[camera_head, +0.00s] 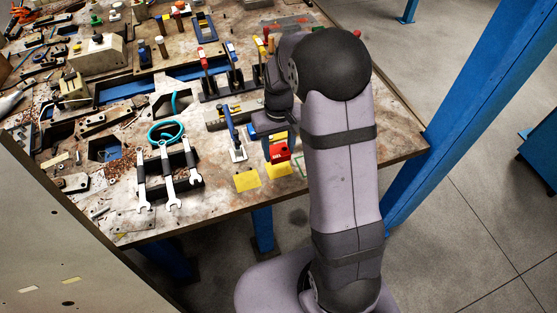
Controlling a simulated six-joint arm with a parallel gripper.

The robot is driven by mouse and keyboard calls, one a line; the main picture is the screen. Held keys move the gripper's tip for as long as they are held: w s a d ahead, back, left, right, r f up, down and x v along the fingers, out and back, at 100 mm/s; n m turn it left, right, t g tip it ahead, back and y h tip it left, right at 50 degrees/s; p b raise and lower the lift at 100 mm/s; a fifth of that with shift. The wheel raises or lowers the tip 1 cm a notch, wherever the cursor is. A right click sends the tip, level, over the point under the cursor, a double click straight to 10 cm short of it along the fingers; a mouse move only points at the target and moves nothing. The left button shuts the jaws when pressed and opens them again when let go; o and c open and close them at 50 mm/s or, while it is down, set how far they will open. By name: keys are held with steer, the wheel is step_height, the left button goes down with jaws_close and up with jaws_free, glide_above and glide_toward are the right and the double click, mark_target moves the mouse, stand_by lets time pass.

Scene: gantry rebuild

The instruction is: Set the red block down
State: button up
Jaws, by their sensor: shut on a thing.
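The red block (280,151) shows near the front right of the workbench, just left of my arm. My gripper (278,140) is shut on it from above, and only part of the gripper shows. Yellow patches (246,180) lie on the bench top just below and to the left of the block in the picture. I cannot tell whether the block touches the bench or hangs a little above it.
Wrenches (167,180) in a dark holder and a teal ring (165,133) are to the left. A blue-handled tool (232,135) stands close to the block's left. Upright red- and blue-handled tools (204,65) are farther back. The bench's front edge is near.

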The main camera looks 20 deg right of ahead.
mark_target(279, 168)
steer(key=shift+f+p, duration=0.7)
steer(key=shift+f, duration=2.35)
steer(key=shift+f, duration=0.1)
steer(key=o, duration=1.1)
steer(key=shift+o, duration=0.2)
step_height(279, 168, up, 12)
steer(key=b, duration=0.3)
steer(key=s+a+f, duration=0.1)
steer(key=s+a, duration=0.1)
steer(key=s, duration=0.7)
steer(key=s+a+f, duration=0.1)
steer(key=s+a, duration=0.1)
steer(key=s, duration=0.7)
steer(key=shift+s+f, duration=0.25)
steer(key=shift+f, duration=0.1)
